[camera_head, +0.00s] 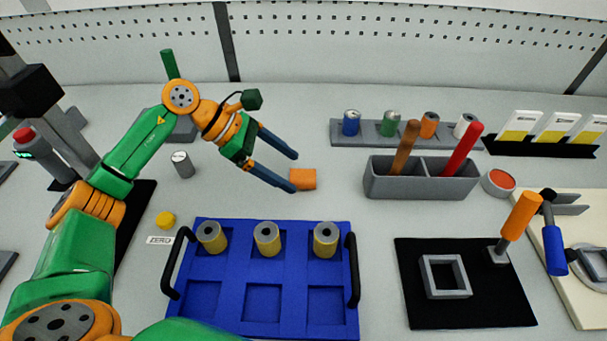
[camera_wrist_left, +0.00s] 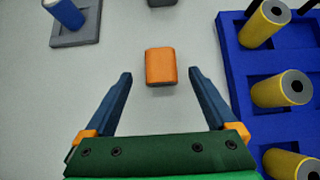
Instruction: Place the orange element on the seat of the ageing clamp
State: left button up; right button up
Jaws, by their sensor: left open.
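The orange element (camera_head: 303,179) is a small block lying on the grey table, right of centre; it also shows in the left wrist view (camera_wrist_left: 160,66). My left gripper (camera_head: 294,171) is open, with its blue fingers close to the block. In the left wrist view the block lies ahead of the fingertips (camera_wrist_left: 160,76), roughly centred, with no visible contact. At the right, a black plate (camera_head: 415,300) holds a grey square frame (camera_head: 444,258) and an orange-handled lever (camera_head: 519,216). A blue-handled fixture (camera_head: 556,240) stands beside it on a pale board. I cannot tell which is the ageing clamp. My right gripper is out of view.
A blue tray (camera_head: 245,273) with yellow spindles and black handles stands in front of the block. A grey rack (camera_head: 343,139) with coloured cylinders is behind.

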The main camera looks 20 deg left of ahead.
aim_at(302, 178)
pick_arm(q)
jog(key=shift+x, duration=1.15)
grip_shut()
